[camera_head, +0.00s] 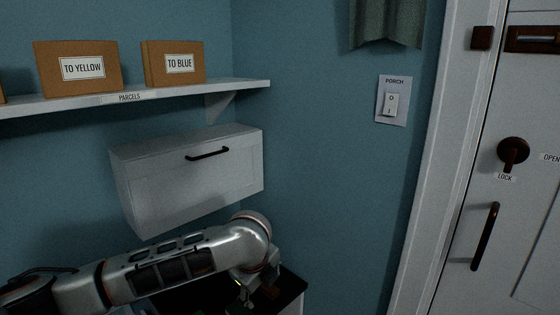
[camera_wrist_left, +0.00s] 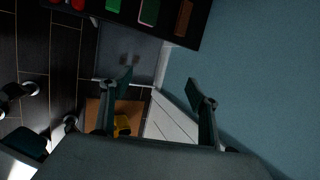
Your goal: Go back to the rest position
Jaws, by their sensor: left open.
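My left arm comes in from the left in the head view, below the white wall cabinet. It bends down at its right end, where my left gripper (camera_head: 258,288) is partly hidden over a dark surface (camera_head: 290,287). In the left wrist view the two fingers of the left gripper (camera_wrist_left: 158,88) stand wide apart with nothing between them. My right gripper is in neither view.
A white cabinet (camera_head: 190,180) with a dark handle hangs close above the arm. Above it, a shelf (camera_head: 225,90) holds boxes marked TO YELLOW (camera_head: 78,68) and TO BLUE (camera_head: 174,64). A switch (camera_head: 391,103) and a door (camera_head: 520,215) are right. The wrist view shows dark floor (camera_wrist_left: 55,50).

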